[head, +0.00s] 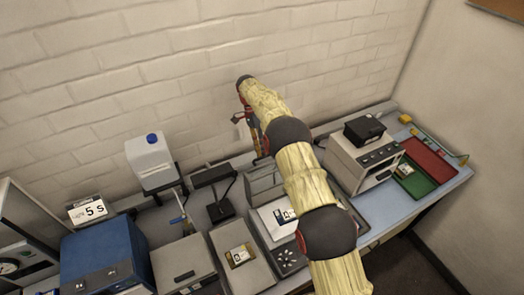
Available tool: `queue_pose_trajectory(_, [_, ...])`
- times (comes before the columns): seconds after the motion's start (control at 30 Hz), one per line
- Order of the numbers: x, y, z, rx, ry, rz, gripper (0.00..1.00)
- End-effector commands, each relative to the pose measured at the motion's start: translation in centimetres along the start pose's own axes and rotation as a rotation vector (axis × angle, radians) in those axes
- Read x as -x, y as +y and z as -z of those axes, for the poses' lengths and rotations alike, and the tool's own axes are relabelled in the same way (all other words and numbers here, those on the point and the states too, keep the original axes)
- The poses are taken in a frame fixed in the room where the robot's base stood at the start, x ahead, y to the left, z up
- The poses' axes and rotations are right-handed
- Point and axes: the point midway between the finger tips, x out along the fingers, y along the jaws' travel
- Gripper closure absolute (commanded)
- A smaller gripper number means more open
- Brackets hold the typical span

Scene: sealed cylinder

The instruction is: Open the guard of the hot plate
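My arm reaches from the lower right over the bench towards the back wall. My gripper (259,144) is at its far end, above the back of the bench. It is small and partly hidden by my arm, so its opening is unclear. I cannot tell for sure which device is the hot plate. A grey unit (262,184) with a raised back part stands beneath my arm, with a white labelled panel (274,221) in front of it. My arm covers their right side. No guard can be clearly made out.
A blue box (103,262) and a sign reading "5 s" (88,211) stand at left. A white dispenser with a blue cap (150,161) is at the back. A beige device (362,160), a green tray (412,182) and a red tray (430,157) are at right.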

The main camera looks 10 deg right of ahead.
Motion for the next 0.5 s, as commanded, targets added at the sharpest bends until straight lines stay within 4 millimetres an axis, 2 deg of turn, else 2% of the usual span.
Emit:
queue_pose_trajectory(0.03, [-2.41,0.12,-0.11,0.002,-0.006,-0.042,0.87])
queue_pose_trajectory(0.3, [-2.21,0.11,-0.1,0.002,-0.005,-0.038,0.72])
queue_pose_trajectory(0.5, [-1.79,0.09,-0.09,0.002,-0.004,-0.031,0.72])
